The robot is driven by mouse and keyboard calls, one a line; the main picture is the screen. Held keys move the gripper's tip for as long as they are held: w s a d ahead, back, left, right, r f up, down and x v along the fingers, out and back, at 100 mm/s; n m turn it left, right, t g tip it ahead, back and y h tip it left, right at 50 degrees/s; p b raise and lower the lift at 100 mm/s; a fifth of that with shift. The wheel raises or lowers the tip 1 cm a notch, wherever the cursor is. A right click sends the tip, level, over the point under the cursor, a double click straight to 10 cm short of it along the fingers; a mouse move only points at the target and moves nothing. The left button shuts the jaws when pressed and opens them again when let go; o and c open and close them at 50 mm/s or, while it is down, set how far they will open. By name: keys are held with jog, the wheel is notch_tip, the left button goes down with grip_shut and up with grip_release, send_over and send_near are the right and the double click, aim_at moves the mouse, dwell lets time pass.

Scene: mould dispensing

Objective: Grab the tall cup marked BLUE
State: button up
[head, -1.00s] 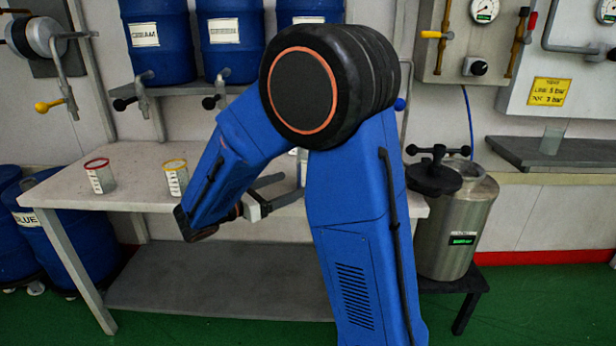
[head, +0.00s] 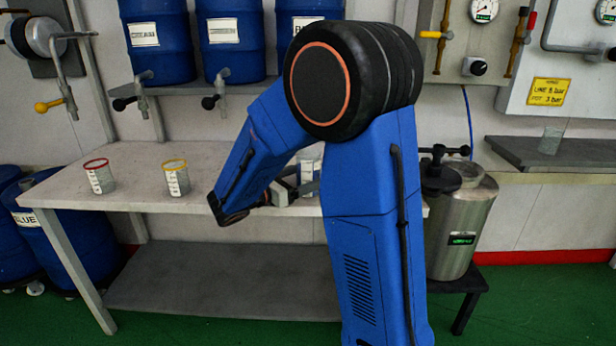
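A clear tall cup with a pale label (head: 310,160) stands on the table towards its right end, partly hidden by my arm. I cannot read its marking. My gripper (head: 304,182) is low at this cup, its fingers apart and pointing right. The forearm and the cup overlap here, so I cannot tell whether the fingers touch it. A cup with a red rim (head: 100,178) and a cup with a yellow rim (head: 176,178) stand further left on the table, well apart from my gripper.
The pale table (head: 135,160) is bare between the cups. Blue drums with taps (head: 157,40) stand on a shelf above its back. A steel pot (head: 462,225) stands on a low dark stand at the right. Another clear cup (head: 552,140) is on a right-hand shelf.

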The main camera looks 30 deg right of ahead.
jog(key=c, duration=1.5)
jog(key=shift+o, duration=0.2)
jog(key=shift+r, duration=0.1)
